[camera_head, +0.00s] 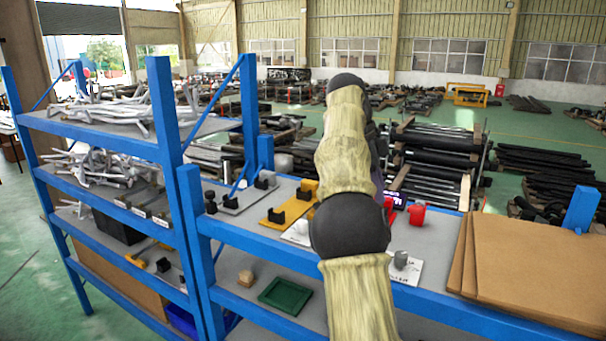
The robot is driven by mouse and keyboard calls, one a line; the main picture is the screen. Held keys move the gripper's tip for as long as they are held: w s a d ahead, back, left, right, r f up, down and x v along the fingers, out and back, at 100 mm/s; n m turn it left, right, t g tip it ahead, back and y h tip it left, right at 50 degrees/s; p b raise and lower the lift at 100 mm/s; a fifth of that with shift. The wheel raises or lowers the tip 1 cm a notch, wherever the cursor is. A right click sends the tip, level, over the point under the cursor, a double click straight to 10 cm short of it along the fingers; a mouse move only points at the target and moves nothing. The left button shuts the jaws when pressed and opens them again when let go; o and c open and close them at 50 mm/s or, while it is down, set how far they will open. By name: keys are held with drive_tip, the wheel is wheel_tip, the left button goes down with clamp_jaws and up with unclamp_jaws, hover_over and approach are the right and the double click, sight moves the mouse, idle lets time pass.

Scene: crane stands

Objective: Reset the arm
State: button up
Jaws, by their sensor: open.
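My arm (345,150), in pale ribbed sleeves with black joints, rises from the bottom centre over the blue rack's shelf. Its top black joint (345,82) stands high in front of the hall. My gripper and its fingers do not show; they are out of sight behind the arm or outside the view. I see nothing held.
The blue rack (190,200) carries black stands on a yellow plate (290,203), a red object (417,214), a grey piece on a white plate (402,268), brown boards (530,265) and a green tray (286,296). Metal parts (120,110) fill the left shelves.

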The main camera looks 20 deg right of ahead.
drive_tip(key=s+a+f+n+t+y, duration=0.1)
drive_tip(key=a+f+n+t, duration=0.1)
drive_tip(key=a+f+n, duration=0.4)
drive_tip(key=s+a+f+n+t+y, duration=0.1)
drive_tip(key=a+f+n, duration=0.2)
drive_tip(key=f+n, duration=0.6)
drive_tip(key=s+a+f+n+t+y, duration=0.2)
drive_tip(key=s+a+f+n, duration=0.8)
drive_tip(key=s+a+f, duration=0.45)
drive_tip(key=s+b+x, duration=0.1)
drive_tip(key=b+x, duration=0.6)
drive_tip(key=shift+s+d+f+b, duration=0.3)
drive_tip(key=shift+s+f+b, duration=0.15)
drive_tip(key=shift+f, duration=0.15)
